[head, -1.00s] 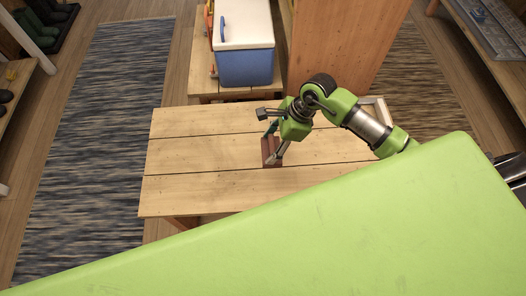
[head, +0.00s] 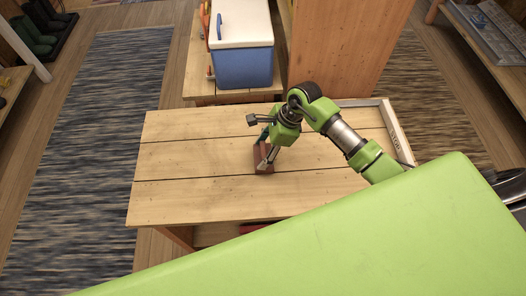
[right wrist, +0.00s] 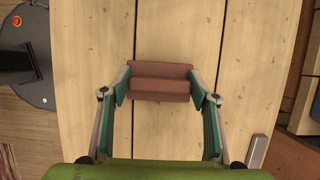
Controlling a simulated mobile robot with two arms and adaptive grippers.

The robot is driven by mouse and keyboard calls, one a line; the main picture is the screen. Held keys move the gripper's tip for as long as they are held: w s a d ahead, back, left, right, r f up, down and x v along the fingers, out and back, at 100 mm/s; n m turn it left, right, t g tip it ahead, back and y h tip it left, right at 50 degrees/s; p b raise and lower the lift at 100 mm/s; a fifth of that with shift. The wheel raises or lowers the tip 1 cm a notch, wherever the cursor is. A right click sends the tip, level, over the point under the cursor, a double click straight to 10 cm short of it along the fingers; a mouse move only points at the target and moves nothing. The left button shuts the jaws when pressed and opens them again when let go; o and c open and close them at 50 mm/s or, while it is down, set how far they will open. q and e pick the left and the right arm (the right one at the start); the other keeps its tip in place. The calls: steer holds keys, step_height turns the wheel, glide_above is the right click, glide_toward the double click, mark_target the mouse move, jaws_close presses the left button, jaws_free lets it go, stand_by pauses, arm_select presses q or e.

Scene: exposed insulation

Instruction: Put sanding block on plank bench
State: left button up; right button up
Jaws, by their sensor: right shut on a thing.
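The sanding block (head: 264,159) is a reddish-brown block over the middle of the plank bench (head: 190,200), a pale wooden bench top of long boards. My right gripper (head: 263,155) points down at it and is shut on it. In the right wrist view the sanding block (right wrist: 160,82) sits between the teal finger pads of the right gripper (right wrist: 161,88), gripped at its two ends. I cannot tell whether its underside touches the boards. My left gripper is not in view.
A white-framed object (head: 390,122) lies at the bench's right end. A blue cooler with a white lid (head: 245,68) stands on another wooden bench behind, beside a tall wooden cabinet (head: 345,50). The bench's left half is clear. A blue-grey rug (head: 85,150) lies on the left.

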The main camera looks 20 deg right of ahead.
steer(key=shift+f, duration=0.2)
steer(key=o, duration=1.1)
steer(key=shift+r, duration=0.1)
steer(key=shift+r, duration=0.2)
steer(key=v, duration=1.2)
steer(key=shift+s+f, duration=0.15)
